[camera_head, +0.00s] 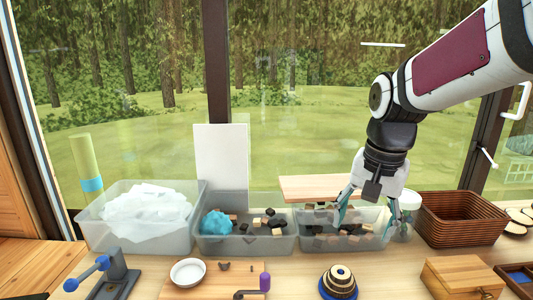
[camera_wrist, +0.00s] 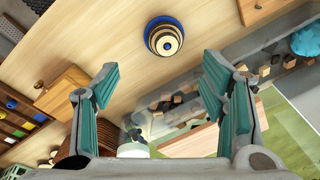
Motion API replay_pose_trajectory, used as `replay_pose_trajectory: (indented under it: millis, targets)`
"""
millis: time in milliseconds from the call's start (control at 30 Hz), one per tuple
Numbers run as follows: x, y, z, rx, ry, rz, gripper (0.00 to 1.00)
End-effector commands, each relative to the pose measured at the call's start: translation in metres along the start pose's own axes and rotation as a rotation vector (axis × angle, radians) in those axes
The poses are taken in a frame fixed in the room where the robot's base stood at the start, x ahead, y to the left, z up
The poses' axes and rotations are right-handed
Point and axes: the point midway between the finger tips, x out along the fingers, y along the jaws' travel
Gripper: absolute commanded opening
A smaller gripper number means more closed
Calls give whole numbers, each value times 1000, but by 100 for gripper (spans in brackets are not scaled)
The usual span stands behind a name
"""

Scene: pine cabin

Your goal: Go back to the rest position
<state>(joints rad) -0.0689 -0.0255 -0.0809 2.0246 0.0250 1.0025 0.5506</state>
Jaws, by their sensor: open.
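My gripper (camera_head: 369,214) points down at the right-hand clear bin (camera_head: 316,251), its teal-padded fingers spread apart. In the wrist view my gripper (camera_wrist: 160,72) shows both fingers wide open with nothing between their tips. The right-hand bin holds several brown and dark blocks; it also shows in the wrist view (camera_wrist: 150,103). In the head view one finger overlaps the bin and the other is near its right end; I cannot tell how high they are above it.
A middle bin (camera_head: 240,245) holds a blue lump and blocks; a left bin (camera_head: 138,239) holds white material. A woven basket (camera_head: 462,218) stands right of my gripper. A ringed stack (camera_head: 339,282), wooden box (camera_head: 466,276), white bowl (camera_head: 188,271) and clamp (camera_head: 116,273) stand in front.

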Motion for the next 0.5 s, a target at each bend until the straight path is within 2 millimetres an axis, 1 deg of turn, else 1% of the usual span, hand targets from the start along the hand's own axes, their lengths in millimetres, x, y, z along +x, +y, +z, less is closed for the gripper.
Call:
replay_pose_trajectory:
  millis: [33,100,233,400,500]
  targets:
    - [-8,6,9,-36,22,-16,65]
    - [-17,14,21,-92,49,-33,65]
    - [-29,28,44,-198,106,-59,65]
    - [-38,47,74,-336,186,-79,65]
    - [-40,58,90,-412,234,-84,65]
